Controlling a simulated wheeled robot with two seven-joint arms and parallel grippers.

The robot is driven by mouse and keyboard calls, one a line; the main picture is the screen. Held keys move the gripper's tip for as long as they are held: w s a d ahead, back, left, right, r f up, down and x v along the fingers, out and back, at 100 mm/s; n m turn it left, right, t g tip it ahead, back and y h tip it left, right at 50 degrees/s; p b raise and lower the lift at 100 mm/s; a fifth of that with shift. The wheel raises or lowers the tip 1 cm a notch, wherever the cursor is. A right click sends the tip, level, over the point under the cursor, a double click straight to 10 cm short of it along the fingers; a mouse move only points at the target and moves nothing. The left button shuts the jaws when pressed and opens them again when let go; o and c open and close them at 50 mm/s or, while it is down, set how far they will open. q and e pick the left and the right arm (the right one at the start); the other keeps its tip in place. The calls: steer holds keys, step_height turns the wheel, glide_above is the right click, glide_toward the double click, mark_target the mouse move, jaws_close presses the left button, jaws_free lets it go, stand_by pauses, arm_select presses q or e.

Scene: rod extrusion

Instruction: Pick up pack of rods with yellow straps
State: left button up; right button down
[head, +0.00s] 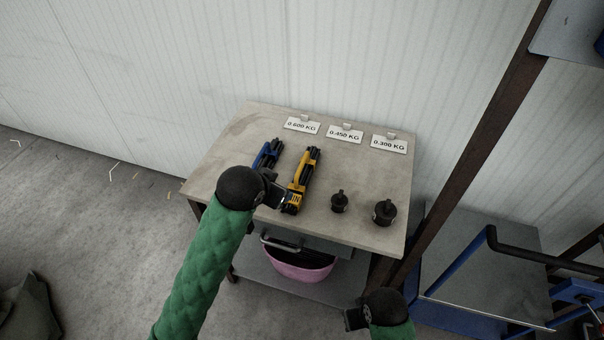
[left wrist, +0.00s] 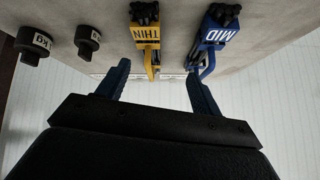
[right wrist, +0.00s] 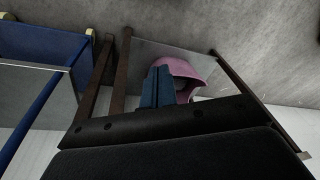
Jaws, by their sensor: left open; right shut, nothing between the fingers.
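The pack of rods with yellow straps (head: 303,181) lies on the small table between the blue-strapped pack and the weights. In the left wrist view the yellow pack (left wrist: 147,28) reads "THIN". The pack with blue straps (head: 268,154) lies to its left; it also shows in the left wrist view (left wrist: 214,30), marked "MID". My left gripper (head: 283,197) is at the near end of the yellow pack, partly hidden by its own wrist. In the left wrist view its fingers (left wrist: 157,88) are apart with nothing between them. My right gripper (right wrist: 165,88) is shut and empty, below the table top's front edge.
Two black weights (head: 339,202) (head: 384,212) stand right of the packs on the table (head: 225,150). Cards with weights in KG (head: 345,134) stand along the back. A pink bin (head: 300,268) sits under the table. A dark post and a blue-framed cart (head: 490,270) are at right.

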arm_select(q)
steer(key=w+d+r+m+t+p, duration=0.1)
steer(key=w+d+r+m, duration=0.15)
steer(key=w+r, duration=0.6)
steer(key=n+g+p, duration=0.5)
steer(key=g, duration=0.4)
glide_above(302, 173)
steer(key=a, duration=0.2)
steer(key=shift+y, duration=0.4)
steer(key=shift+d+f, duration=0.15)
steer(key=shift+f, duration=5.8)
steer(key=f+p, duration=0.1)
steer(key=d+f+p, duration=0.1)
steer(key=f, duration=0.1)
steer(key=shift+w+f, duration=0.15)
steer(key=shift+f, duration=0.15)
steer(key=shift+d+f+p, duration=0.1)
steer(key=shift+f+p, duration=0.2)
steer(key=shift+f, duration=0.3)
arm_select(e)
steer(key=s+d+f, duration=0.1)
steer(key=d+f, duration=0.1)
steer(key=f, duration=0.9)
steer(key=s+d+f, duration=0.2)
steer(key=f, duration=1)
steer(key=s+d+f+h, duration=0.1)
steer(key=s+f, duration=0.1)
steer(key=f, duration=1)
steer(key=shift+s+d, duration=0.15)
steer(key=shift+d, duration=0.25)
